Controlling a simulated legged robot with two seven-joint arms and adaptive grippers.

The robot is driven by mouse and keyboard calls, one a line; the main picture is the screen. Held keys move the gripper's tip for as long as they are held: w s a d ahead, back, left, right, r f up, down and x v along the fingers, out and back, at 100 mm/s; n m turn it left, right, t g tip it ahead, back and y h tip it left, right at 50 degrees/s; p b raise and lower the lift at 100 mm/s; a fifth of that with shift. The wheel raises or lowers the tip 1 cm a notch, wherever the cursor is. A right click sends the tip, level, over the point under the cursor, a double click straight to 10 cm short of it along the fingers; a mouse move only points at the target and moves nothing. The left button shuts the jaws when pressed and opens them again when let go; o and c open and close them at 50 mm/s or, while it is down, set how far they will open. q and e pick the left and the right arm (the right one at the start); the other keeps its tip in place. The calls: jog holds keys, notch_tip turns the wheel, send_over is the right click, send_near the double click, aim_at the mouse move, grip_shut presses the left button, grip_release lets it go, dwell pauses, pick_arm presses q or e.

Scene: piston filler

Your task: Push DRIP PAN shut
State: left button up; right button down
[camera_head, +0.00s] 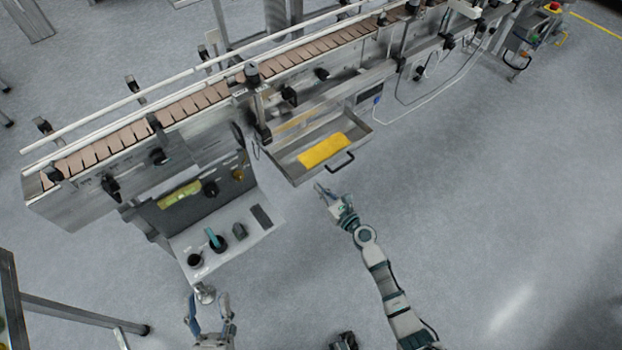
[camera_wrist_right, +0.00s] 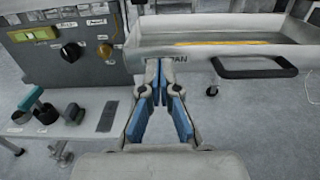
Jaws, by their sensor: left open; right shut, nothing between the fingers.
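The drip pan (camera_head: 297,172) is a metal drawer pulled out from under the conveyor, with a yellow piece (camera_head: 324,149) lying in it and a black handle (camera_head: 342,162) on its front. My right gripper (camera_head: 322,190) is shut and empty, just in front of the pan's left front corner. In the right wrist view, the closed fingertips (camera_wrist_right: 159,62) are at the pan's front panel (camera_wrist_right: 205,57), partly covering its label, left of the handle (camera_wrist_right: 255,68). I cannot tell whether they touch. My left gripper (camera_head: 208,318) is open, low in the head view beside the small shelf.
A control panel (camera_wrist_right: 70,50) with knobs stands left of the pan. The conveyor (camera_head: 200,100) runs behind. The floor (camera_head: 480,200) to the right is clear.

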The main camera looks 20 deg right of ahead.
aim_at(307, 174)
jog(key=b+x, duration=0.1)
jog(key=x, duration=0.3)
jog(key=shift+a, duration=0.25)
jog(key=shift+w, duration=0.15)
pick_arm(q)
jog(key=shift+s+a+r+n+t, duration=0.25)
jog(key=shift+s+r+t, duration=0.1)
jog(key=shift+s+t, duration=0.2)
jog(key=shift+s+a+r+n+t, duration=0.2)
jog(key=shift+s+r+t, duration=0.15)
jog(key=shift+s+t, duration=0.15)
jog(key=shift+d, duration=0.1)
pick_arm(e)
jog(key=shift+d, duration=0.15)
